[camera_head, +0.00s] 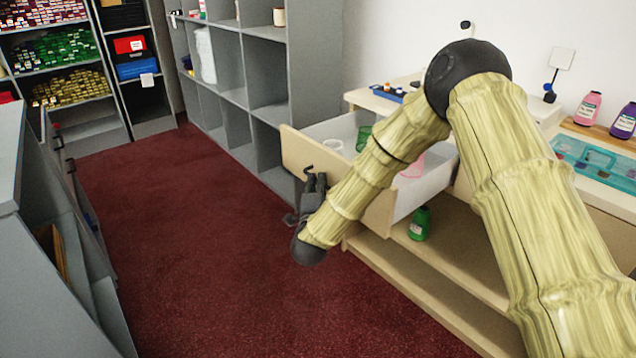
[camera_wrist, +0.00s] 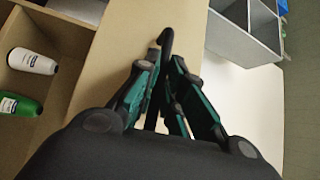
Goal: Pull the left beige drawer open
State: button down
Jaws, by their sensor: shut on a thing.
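The left beige drawer (camera_head: 293,155) stands pulled out from the counter in the head view, with its white inside showing. Its beige front (camera_wrist: 115,55) fills the middle of the wrist view. My gripper (camera_head: 313,188) is at the drawer front, shut on the dark hooked handle (camera_head: 308,171). The handle's curved end also shows between the fingers in the wrist view (camera_wrist: 166,38). Inside the drawer are a white cup (camera_head: 333,147), a green mesh cup (camera_head: 363,137) and a pink item (camera_head: 412,166). My arm hides part of the drawer.
Grey shelving (camera_head: 225,75) stands close behind the drawer. A green bottle (camera_head: 419,223) is on the open shelf below; a white bottle (camera_wrist: 33,61) shows there in the wrist view. A grey cabinet (camera_head: 50,290) is at left. Red carpet between is clear.

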jog(key=shift+d, duration=0.1)
jog(key=c, duration=1.5)
grip_release()
jog(key=shift+d, duration=0.1)
jog(key=shift+s, duration=0.1)
jog(key=s, duration=0.4)
jog(key=s+a+f, duration=0.1)
jog(key=s, duration=0.6)
jog(key=shift+s+a+f, duration=0.3)
jog(key=shift+s, duration=0.05)
